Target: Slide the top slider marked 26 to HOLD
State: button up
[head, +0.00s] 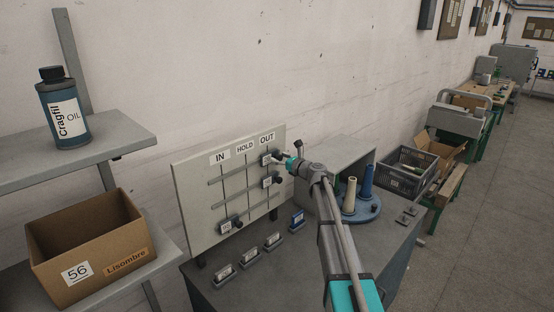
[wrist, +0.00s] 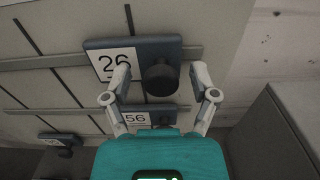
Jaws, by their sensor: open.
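The panel (head: 190,185) has columns labelled IN, HOLD and OUT and several horizontal rails. The top slider marked 26 (wrist: 110,62) is a dark block with a white label and a round black knob (wrist: 160,80). In the head view this top slider (head: 267,159) stands under OUT, partly hidden by my gripper (head: 281,159). In the wrist view my gripper (wrist: 160,72) is open, with one finger on each side of the knob. Whether either finger touches the knob, I cannot tell.
Below it, a slider marked 56 (wrist: 140,119) stands under OUT. The bottom slider (head: 230,225) is under IN. Small labelled blocks (head: 248,256) lie on the grey bench. A round blue base with cones (head: 367,182) and a grey housing (head: 340,150) stand at right.

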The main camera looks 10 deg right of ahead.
grip_shut()
jog(key=s+a, duration=0.2)
jog(key=a, duration=0.1)
jog(key=s+a, duration=0.2)
jog(key=a, duration=0.1)
jog(key=s+a, duration=0.2)
jog(key=a, duration=0.1)
jog(key=shift+s, duration=0.25)
grip_release()
jog(key=shift+d, duration=0.1)
dwell(0.4)
jog(key=v, duration=1.2)
